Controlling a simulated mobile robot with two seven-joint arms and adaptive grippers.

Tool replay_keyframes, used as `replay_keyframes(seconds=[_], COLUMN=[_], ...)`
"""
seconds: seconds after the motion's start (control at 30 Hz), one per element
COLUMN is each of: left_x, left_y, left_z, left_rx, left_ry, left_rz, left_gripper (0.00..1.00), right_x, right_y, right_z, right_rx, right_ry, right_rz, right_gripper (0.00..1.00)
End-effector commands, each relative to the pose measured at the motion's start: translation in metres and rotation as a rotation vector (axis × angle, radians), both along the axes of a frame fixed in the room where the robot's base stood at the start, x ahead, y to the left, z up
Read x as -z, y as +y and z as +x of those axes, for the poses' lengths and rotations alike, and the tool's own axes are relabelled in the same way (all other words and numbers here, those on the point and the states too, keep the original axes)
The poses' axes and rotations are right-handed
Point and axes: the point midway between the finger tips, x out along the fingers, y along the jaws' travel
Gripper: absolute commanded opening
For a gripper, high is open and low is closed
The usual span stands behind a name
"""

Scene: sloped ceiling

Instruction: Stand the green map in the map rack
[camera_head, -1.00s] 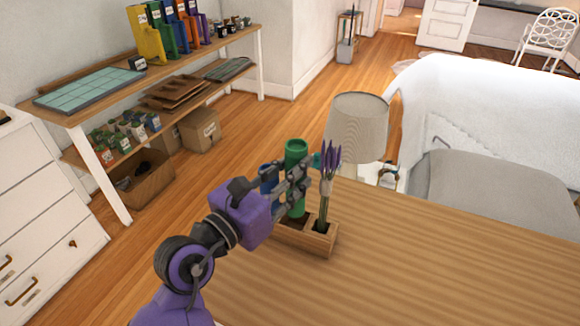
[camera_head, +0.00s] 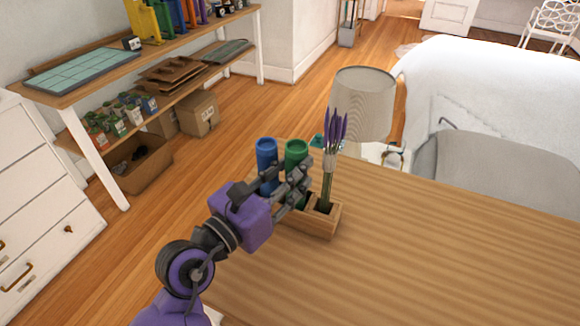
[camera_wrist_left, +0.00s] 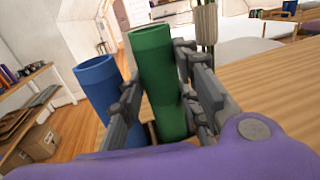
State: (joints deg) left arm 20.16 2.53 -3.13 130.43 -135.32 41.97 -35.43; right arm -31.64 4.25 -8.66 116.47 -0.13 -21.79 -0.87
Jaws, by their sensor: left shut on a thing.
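The green map (camera_head: 296,151) is a rolled tube standing upright at the wooden map rack (camera_head: 322,226), between a blue rolled map (camera_head: 266,152) and a bunch of purple flowers (camera_head: 335,130). Its top is about level with the blue one's. My left gripper (camera_head: 298,182) is shut around the green map; the wrist view shows its fingers on both sides of the tube (camera_wrist_left: 158,75). The green map's lower end appears to be down in the rack's middle slot, but my fingers hide most of it. The right gripper is not in view.
The rack stands near the left edge of a wooden table (camera_head: 430,250), whose right side is clear. A lampshade (camera_head: 362,98) is behind the flowers. Shelves (camera_head: 170,62) and a white dresser (camera_head: 45,190) stand to the left.

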Motion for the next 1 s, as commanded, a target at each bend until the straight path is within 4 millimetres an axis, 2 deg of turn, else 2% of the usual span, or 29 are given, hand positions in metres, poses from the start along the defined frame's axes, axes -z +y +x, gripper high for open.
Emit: replay_keyframes(seconds=[0.37, 0.4, 0.53, 0.87, 1.0], left_x=[0.003, 0.003, 0.003, 0.003, 0.004], left_y=[0.0, 0.0, 0.0, 0.001, 0.009], left_z=[0.0, 0.0, 0.0, -0.001, -0.011], left_rx=[0.0, 0.0, 0.0, 0.0, -0.001], left_ry=[-0.001, -0.001, -0.001, -0.001, 0.0], left_rz=[0.0, 0.0, 0.0, 0.001, 0.002], left_gripper=[0.05, 0.34, 0.52, 0.53, 0.53], right_x=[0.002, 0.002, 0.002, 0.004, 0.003], right_y=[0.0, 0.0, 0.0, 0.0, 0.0], right_z=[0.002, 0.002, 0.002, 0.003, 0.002], right_rx=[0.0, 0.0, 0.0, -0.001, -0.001], right_ry=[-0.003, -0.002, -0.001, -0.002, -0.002], right_rz=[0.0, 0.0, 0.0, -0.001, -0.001], right_gripper=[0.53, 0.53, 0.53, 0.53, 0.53])
